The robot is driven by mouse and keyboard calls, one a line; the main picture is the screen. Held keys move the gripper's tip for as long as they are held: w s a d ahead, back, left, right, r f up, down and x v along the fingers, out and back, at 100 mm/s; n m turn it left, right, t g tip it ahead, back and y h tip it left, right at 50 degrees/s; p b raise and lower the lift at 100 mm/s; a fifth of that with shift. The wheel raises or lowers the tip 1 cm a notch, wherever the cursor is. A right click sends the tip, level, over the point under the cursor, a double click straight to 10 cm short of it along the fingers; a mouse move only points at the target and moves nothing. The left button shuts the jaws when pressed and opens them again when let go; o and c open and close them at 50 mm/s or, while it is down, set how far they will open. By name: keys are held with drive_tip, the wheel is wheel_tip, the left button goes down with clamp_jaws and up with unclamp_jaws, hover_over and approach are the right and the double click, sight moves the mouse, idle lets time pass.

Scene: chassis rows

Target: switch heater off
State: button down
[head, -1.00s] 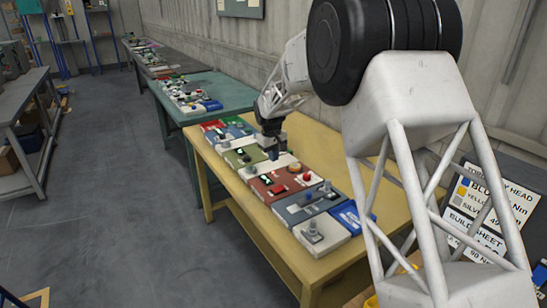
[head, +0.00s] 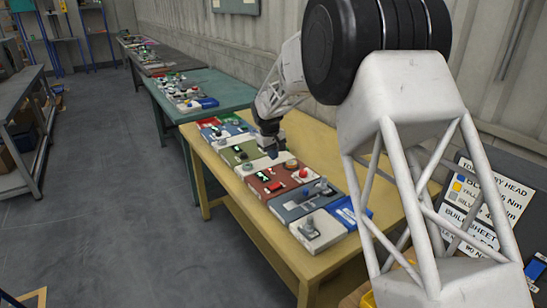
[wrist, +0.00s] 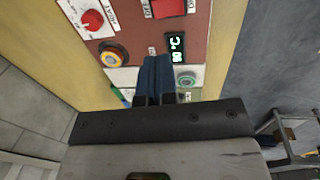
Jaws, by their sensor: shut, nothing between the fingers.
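A red-brown panel (head: 262,187) lies in the row on the yellow table. The wrist view shows it close up (wrist: 135,30), with a red knob (wrist: 92,20) beside a label that seems to read HEAT. A yellow-ringed knob (wrist: 112,54), a red switch (wrist: 168,8) and a lit display (wrist: 175,47) with °C are also on it. My gripper (head: 272,153) is shut and empty. It is above the row, near the white strip at the far edge of the red-brown panel. In the wrist view its fingers (wrist: 154,72) hide part of that edge.
A white panel with a green-ringed round part (wrist: 186,80) adjoins the red-brown one. A grey panel (head: 290,210) and a blue one (head: 350,215) lie nearer on the yellow table (head: 375,175). A teal table (head: 225,88) with more panels stands beyond. The wall is close behind.

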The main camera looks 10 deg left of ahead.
sight(274, 185)
drive_tip(key=f, duration=0.8)
drive_tip(key=w+d+f, duration=0.1)
drive_tip(key=f, duration=0.3)
drive_tip(key=shift+w+d+f, duration=0.1)
drive_tip(key=shift+f, duration=0.15)
drive_tip(key=shift+f, duration=0.1)
drive_tip(key=shift+d+f+g, duration=0.1)
drive_tip(key=shift+f+g, duration=0.1)
drive_tip(key=shift+g, duration=0.1)
drive_tip(key=shift+s+a+r, duration=0.15)
drive_tip(key=shift+s+a, duration=0.3)
drive_tip(key=shift+a, duration=0.05)
idle(0.3)
drive_tip(key=shift+a+r, duration=0.1)
drive_tip(key=shift+r, duration=0.2)
